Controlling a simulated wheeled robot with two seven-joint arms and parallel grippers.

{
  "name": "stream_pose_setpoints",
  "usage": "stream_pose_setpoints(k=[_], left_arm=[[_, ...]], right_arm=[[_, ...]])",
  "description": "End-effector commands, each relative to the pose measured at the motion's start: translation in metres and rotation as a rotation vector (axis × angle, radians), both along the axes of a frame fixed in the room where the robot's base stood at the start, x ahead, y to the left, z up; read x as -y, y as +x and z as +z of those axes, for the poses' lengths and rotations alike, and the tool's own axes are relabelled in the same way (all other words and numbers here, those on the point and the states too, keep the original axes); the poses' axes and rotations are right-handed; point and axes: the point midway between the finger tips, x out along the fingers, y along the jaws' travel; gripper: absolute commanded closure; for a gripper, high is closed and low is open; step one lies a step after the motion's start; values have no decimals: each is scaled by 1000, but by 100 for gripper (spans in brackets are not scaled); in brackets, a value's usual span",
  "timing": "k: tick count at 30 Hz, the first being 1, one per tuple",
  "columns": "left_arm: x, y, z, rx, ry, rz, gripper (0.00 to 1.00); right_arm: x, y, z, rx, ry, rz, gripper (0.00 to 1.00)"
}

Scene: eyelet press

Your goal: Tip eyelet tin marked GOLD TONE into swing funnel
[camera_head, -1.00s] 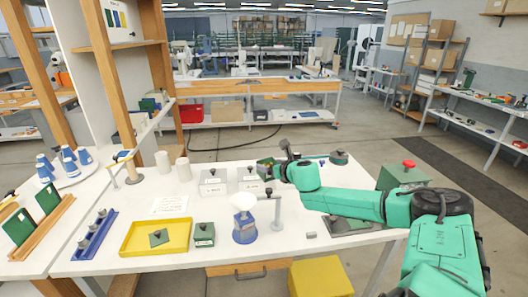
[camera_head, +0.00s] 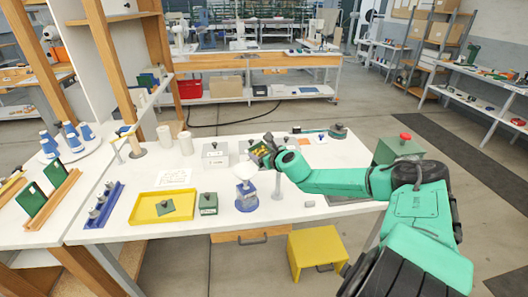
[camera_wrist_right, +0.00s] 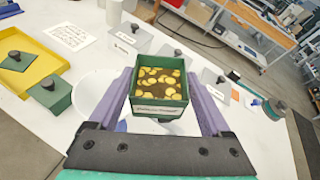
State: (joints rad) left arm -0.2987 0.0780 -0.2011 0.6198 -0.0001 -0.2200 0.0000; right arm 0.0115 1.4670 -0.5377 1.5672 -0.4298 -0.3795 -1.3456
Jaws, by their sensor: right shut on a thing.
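A small open green tin (camera_wrist_right: 158,108) with gold-coloured eyelets inside is between the two fingers of my right gripper (camera_wrist_right: 158,88), which is shut on it. Its pale front label is too blurred to read. In the head view the tin (camera_head: 261,154) is raised just behind and right of the funnel, its open top showing. The swing funnel has a white bowl (camera_head: 244,171) above a blue base (camera_head: 246,197). In the wrist view the white bowl (camera_wrist_right: 97,92) lies below and left of the tin, partly hidden by a finger. My left gripper is not in view.
A yellow tray (camera_head: 142,213) holds a green lid with a knob (camera_head: 165,208). A lidded green tin (camera_head: 208,204) stands between tray and funnel. Grey lidded boxes (camera_head: 215,157) stand behind. A green box with a red knob (camera_head: 401,146) is at the right.

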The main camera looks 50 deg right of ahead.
Motion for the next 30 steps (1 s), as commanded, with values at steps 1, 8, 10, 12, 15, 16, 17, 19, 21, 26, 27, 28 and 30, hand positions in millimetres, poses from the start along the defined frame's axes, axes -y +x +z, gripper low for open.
stream_pose_setpoints(k=[1,8,10,12,15,16,17,19,21,26,27,28,30], left_arm=[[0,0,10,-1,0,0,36],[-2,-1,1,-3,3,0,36],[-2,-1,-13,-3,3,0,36],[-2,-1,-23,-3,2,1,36],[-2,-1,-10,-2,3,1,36],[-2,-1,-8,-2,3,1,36],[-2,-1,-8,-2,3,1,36],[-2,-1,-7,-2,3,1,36],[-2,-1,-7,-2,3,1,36],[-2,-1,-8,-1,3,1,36],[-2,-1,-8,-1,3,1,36],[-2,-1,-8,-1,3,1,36],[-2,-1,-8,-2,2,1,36]], right_arm=[[-8,0,-2,-19,-42,2,88],[-36,7,-16,-125,-497,1,88],[-44,9,-19,-162,-662,-2,88],[-49,11,-18,-191,-785,-3,88],[-58,13,-9,-243,-991,-5,88],[-60,13,-8,-256,-1052,-6,88],[-62,14,-9,-268,-1104,-7,88],[-65,14,-10,-288,-1187,-7,88],[-65,14,-11,-297,-1225,-8,88],[-66,14,-11,-297,-1231,-7,88],[-66,14,-11,-297,-1231,-7,88],[-65,14,-11,-297,-1231,-7,88],[-65,14,-11,-297,-1230,-6,88]])
